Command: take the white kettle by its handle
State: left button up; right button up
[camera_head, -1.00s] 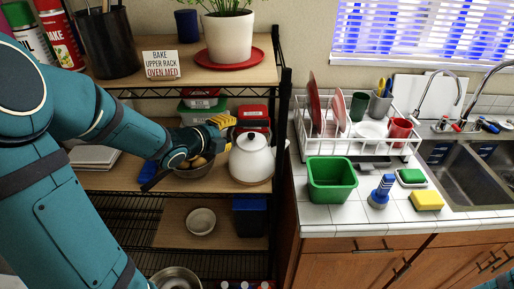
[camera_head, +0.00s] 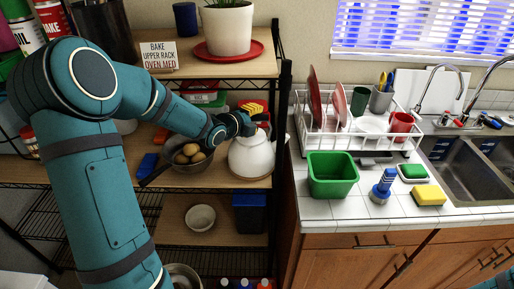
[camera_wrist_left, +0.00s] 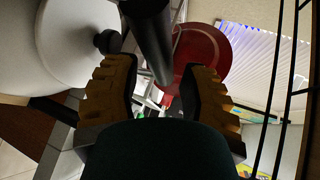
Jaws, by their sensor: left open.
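The white kettle (camera_head: 250,160) stands on the middle shelf of the rack, at its right end. My left gripper (camera_head: 252,110) is over the kettle's top, with the arm coming in from the left. In the left wrist view the kettle's white body (camera_wrist_left: 60,50) and black lid knob fill the upper left. There, the dark handle (camera_wrist_left: 152,40) reaches down into the gap between the two ridged yellow fingers of my open left gripper (camera_wrist_left: 160,95). The fingers look apart from the handle; contact cannot be told. In the head view the gripper hides most of the handle.
A pan of round brown items (camera_head: 188,155) stands just left of the kettle. A red container (camera_head: 258,104) is behind it. The black rack post (camera_head: 280,120) is close on the right. The upper shelf (camera_head: 225,68) bears a potted plant and sign.

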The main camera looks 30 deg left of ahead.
pick_arm(q)
jog(key=shift+w+f, duration=0.2)
jog(key=shift+w, duration=0.45)
grip_shut()
jog(key=shift+r, duration=0.15)
